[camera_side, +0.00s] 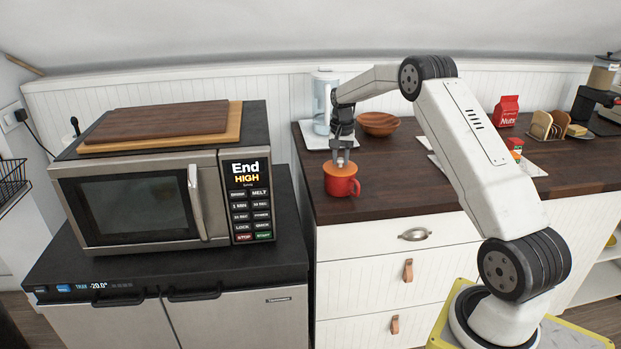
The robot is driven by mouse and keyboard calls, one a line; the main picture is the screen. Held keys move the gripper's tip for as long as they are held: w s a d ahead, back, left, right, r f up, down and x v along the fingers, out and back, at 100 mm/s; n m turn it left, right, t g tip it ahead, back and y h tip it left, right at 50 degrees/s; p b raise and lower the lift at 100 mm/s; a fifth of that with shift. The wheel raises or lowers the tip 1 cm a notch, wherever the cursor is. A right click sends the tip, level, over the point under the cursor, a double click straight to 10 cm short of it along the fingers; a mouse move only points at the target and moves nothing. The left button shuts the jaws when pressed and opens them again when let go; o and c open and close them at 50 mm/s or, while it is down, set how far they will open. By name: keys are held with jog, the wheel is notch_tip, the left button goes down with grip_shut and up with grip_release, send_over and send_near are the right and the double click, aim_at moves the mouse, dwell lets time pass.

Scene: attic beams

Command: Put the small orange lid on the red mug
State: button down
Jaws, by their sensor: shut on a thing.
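The red mug (341,187) stands upright near the front left corner of the dark wooden counter, its handle to the right. The small orange lid (333,170) is at the mug's mouth and looks level. I cannot tell whether it rests on the rim or is just above it. My gripper (341,161) points down from above and is shut on the lid. The fingertips are small in this view and partly hide the lid's middle.
Behind my gripper, a clear container (323,100) stands on a white tray (312,139). A wooden bowl (379,123) is to the right. A microwave (150,190) stands left of the counter. A red nuts bag (505,111) is farther right.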

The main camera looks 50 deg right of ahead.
grip_release()
dwell(0.4)
jog(key=shift+r, duration=0.15)
jog(key=shift+r, duration=3.35)
jog(key=shift+a, duration=0.1)
jog(key=s+a+f+n+t, duration=0.1)
jog(key=s+a+n, duration=0.15)
jog(key=a, duration=0.75)
jog(key=s+a+f+n, duration=0.15)
jog(key=a+n, duration=0.25)
jog(key=a, duration=0.5)
jog(key=s+a+f+n, duration=0.2)
jog(key=s+a+n, duration=0.1)
jog(key=s+a, duration=0.3)
jog(key=s+a+f+n+t, duration=0.1)
jog(key=s+a+f+n, duration=0.1)
jog(key=s+a, duration=0.5)
jog(key=s+n, duration=0.1)
jog(key=s, duration=0.2)
jog(key=shift+s+f+t, duration=0.2)
jog(key=shift+t, duration=0.1)
